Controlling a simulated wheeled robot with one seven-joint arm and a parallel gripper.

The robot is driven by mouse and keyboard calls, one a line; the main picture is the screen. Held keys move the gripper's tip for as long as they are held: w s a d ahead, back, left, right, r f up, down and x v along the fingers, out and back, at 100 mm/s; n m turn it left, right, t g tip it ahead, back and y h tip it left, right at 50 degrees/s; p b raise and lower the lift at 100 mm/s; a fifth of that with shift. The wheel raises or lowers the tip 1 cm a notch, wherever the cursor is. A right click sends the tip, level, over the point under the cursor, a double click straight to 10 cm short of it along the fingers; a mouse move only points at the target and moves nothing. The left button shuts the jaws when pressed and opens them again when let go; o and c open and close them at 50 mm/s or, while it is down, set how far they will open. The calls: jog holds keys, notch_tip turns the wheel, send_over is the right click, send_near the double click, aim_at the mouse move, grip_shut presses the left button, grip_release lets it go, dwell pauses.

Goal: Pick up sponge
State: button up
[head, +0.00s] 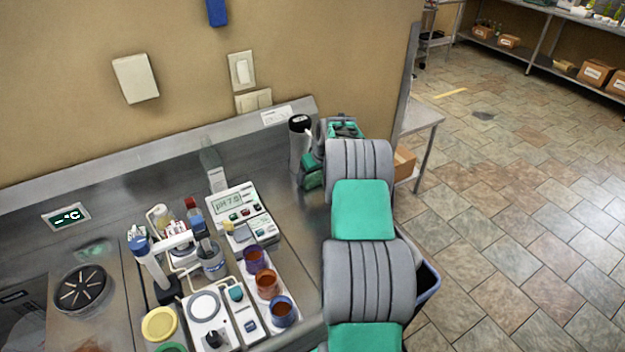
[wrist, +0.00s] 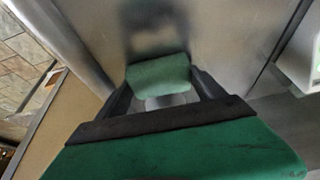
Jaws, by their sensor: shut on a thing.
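A pale green sponge (wrist: 158,76) sits between the two dark fingers of my gripper (wrist: 162,84) in the wrist view. The fingers are shut on its sides. Steel surface with a blurred reflection lies beyond it; I cannot tell whether the sponge touches the counter. In the head view my grey and green arm reaches to the back right of the steel counter (head: 285,215). There the arm hides most of the gripper, and I cannot make out the sponge for certain.
A pH meter (head: 236,208), reddish-brown cups (head: 267,283) and lab equipment fill the counter's middle. A wall is behind; tiled floor (head: 510,190) lies right.

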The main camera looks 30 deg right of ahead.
jog(key=shift+r, duration=0.15)
jog(key=shift+c, duration=0.3)
jog(key=shift+r+b, duration=0.25)
jog(key=shift+b, duration=0.2)
jog(key=d+r+b, duration=0.1)
jog(key=r, duration=0.1)
jog(key=d+r, duration=0.1)
jog(key=r, duration=0.1)
jog(key=s+d+r+b, duration=0.1)
jog(key=r, duration=0.1)
jog(key=shift+d+r+b, duration=0.1)
jog(key=shift+d+b, duration=0.25)
jog(key=s+d+r+p, duration=0.1)
jog(key=s+d+r, duration=0.2)
jog(key=d+r, duration=0.3)
jog(key=shift+s+d+p, duration=0.15)
jog(key=shift+d+p, duration=0.15)
jog(key=shift+d, duration=1.6)
